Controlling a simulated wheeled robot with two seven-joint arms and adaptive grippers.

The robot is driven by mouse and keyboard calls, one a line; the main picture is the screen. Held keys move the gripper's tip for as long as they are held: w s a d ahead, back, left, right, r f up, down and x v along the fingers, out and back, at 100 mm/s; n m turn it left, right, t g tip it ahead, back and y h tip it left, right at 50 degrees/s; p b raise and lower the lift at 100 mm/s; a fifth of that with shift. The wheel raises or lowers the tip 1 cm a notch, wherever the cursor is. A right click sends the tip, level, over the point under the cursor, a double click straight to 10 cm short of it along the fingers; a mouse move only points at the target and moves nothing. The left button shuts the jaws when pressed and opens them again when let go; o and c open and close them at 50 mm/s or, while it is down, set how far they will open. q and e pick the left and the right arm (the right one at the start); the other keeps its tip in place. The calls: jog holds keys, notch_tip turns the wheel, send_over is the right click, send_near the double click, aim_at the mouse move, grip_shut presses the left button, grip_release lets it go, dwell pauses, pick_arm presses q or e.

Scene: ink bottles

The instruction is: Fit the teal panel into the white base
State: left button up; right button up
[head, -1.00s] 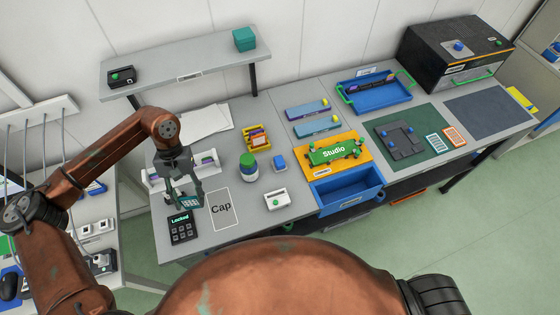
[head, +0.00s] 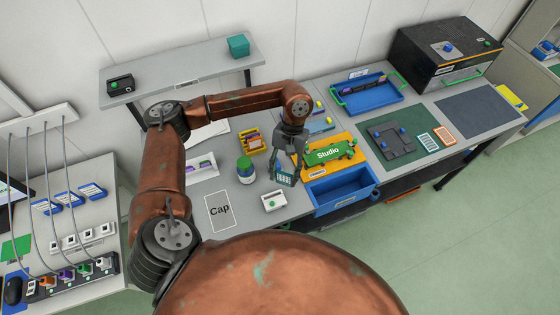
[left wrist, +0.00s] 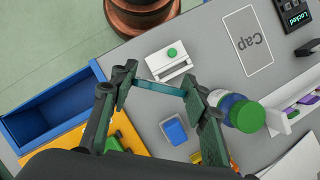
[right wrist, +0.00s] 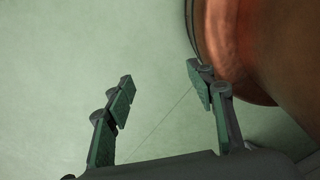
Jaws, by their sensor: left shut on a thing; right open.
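The white base (head: 274,202) with a green knob stands on the grey bench, left of the blue open drawer. It also shows in the left wrist view (left wrist: 163,59), with a slot-like line along its near side. My left gripper (head: 284,174) is shut on the teal panel (head: 284,180), just above and behind the base in the head view. In the left wrist view the thin panel (left wrist: 160,88) spans the two fingertips and appears apart from the base. My right gripper (right wrist: 162,85) is open and empty over the floor; the head view does not show it.
A green-capped bottle (head: 246,172) stands left of my left gripper. A blue block (left wrist: 174,130) lies near the fingers. The blue drawer (head: 345,191) and orange board with the green Studio piece (head: 328,154) are to the right. The Cap card (head: 219,211) lies left of the base.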

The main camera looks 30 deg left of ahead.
jog(key=o, duration=0.5)
jog(key=r+p, duration=0.2)
jog(key=r, duration=0.1)
jog(key=w+r+p, duration=0.1)
jog(key=r+p, duration=0.2)
jog(key=w+r+p, duration=0.1)
jog(key=r+p, duration=0.1)
jog(key=r, duration=0.1)
jog(key=shift+d+r, duration=0.15)
jog(key=shift+o, duration=1)
notch_tip(320, 180, up, 6)
jog(key=p, duration=0.6)
jog(key=shift+s+d+r+p, duration=0.15)
jog(key=shift+d+r+p, duration=0.1)
jog(key=shift+d+p, duration=0.1)
pick_arm(q)
jog(key=s+a+r+n+t+h, duration=0.1)
jog(key=s+a+r+n+h, duration=0.2)
jog(key=r+n, duration=0.55)
notch_tip(320, 180, down, 5)
jog(key=shift+s+d+f, duration=0.1)
pick_arm(e)
jog(key=shift+a+f, duration=0.25)
jog(key=shift+a, duration=0.05)
jog(key=shift+d, duration=0.1)
